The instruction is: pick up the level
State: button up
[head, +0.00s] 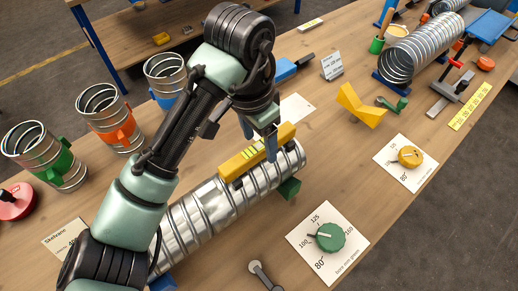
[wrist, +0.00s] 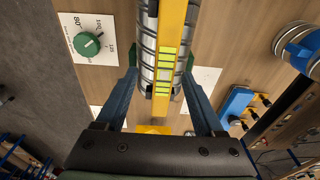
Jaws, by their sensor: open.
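The level is a yellow bar with a lime-green vial strip (head: 240,163), lying along the top of the silver spiral duct (head: 200,213) in the head view. My gripper (head: 259,146) is open at the level's far end, with its fingers down around it. In the wrist view the level (wrist: 174,45) runs between the two blue fingers of my gripper (wrist: 164,95). There is a gap on each side, so neither finger touches it there. The duct (wrist: 147,45) shows beneath the level.
A green dial (head: 328,236) on a white card lies right of the duct. Short duct pieces with green (head: 52,162), orange (head: 122,131) and blue (head: 168,92) clamps stand at the left. A yellow angled block (head: 361,106) and another spiral duct (head: 413,57) lie farther back.

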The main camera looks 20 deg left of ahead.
aim_at(258, 147)
jog(key=f, duration=0.3)
jog(key=f+p, duration=0.1)
jog(key=shift+w+a+f, duration=0.15)
jog(key=shift+w, duration=0.2)
grip_shut()
